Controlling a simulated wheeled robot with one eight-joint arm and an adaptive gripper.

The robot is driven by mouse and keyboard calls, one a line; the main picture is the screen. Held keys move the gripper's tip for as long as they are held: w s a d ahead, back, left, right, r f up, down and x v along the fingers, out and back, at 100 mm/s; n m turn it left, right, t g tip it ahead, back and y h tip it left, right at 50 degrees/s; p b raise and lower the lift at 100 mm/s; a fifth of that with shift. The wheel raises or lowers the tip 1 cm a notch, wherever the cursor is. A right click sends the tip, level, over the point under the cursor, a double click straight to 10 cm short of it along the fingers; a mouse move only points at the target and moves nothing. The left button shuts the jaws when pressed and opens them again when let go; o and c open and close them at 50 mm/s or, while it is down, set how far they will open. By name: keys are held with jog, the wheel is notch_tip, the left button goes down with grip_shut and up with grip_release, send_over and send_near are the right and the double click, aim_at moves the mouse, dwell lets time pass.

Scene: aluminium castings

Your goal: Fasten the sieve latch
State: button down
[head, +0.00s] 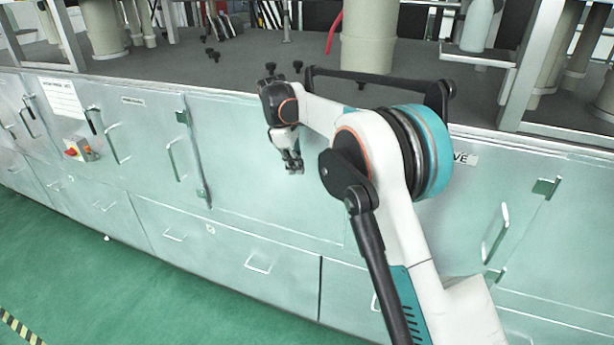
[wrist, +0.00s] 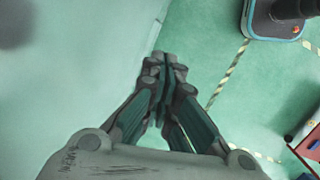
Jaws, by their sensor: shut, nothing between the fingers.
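My gripper (head: 293,168) hangs fingers down in front of the pale green cabinet front (head: 235,165), left of the arm's large teal joint. In the wrist view my gripper (wrist: 165,62) has its fingertips together with nothing between them. A white label (head: 466,159) ending in "VE" shows on the cabinet right of my arm. The rest of that label is hidden by my arm. Right of it are a door handle (head: 495,234) and green hinge-like fittings (head: 545,187). I cannot make out the sieve latch; my arm covers part of this panel.
A dark grey worktop (head: 150,75) runs above the cabinets, with black knobs (head: 270,68) and a beige cylinder (head: 368,40). A drawer handle (head: 257,264) protrudes below. The green floor (head: 60,270) in front is clear.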

jog(key=a+r, duration=0.2)
jog(key=a, duration=0.1)
jog(key=shift+w+r, duration=0.2)
jog(key=shift+w, duration=0.2)
jog(key=s+d+r+m+t+y+b, duration=0.1)
jog(key=s+d+r+m+b, duration=0.25)
jog(key=s+d, duration=0.55)
jog(key=s+d+r+m+t+b, duration=0.15)
jog(key=s+d+m+b, duration=0.3)
jog(key=s+d, duration=0.55)
jog(key=s+d+f+m+t+b, duration=0.1)
jog(key=s+d+f+m+b, duration=0.1)
jog(key=s+f, duration=0.3)
jog(key=s+d+f+m+t+b, duration=0.1)
jog(key=s+d+f+m+b, duration=0.1)
jog(key=s, duration=0.9)
jog(key=s+d+f+m+t+y+b, duration=0.1)
jog(key=s+d+f+m+t+b, duration=0.1)
jog(key=s+d+f, duration=0.3)
jog(key=s+f+m, duration=0.1)
jog(key=s+f, duration=0.2)
jog(key=shift+d+f+m+b, duration=0.2)
jog(key=shift+d+m+b, duration=0.05)
jog(key=shift+m+b, duration=0.1)
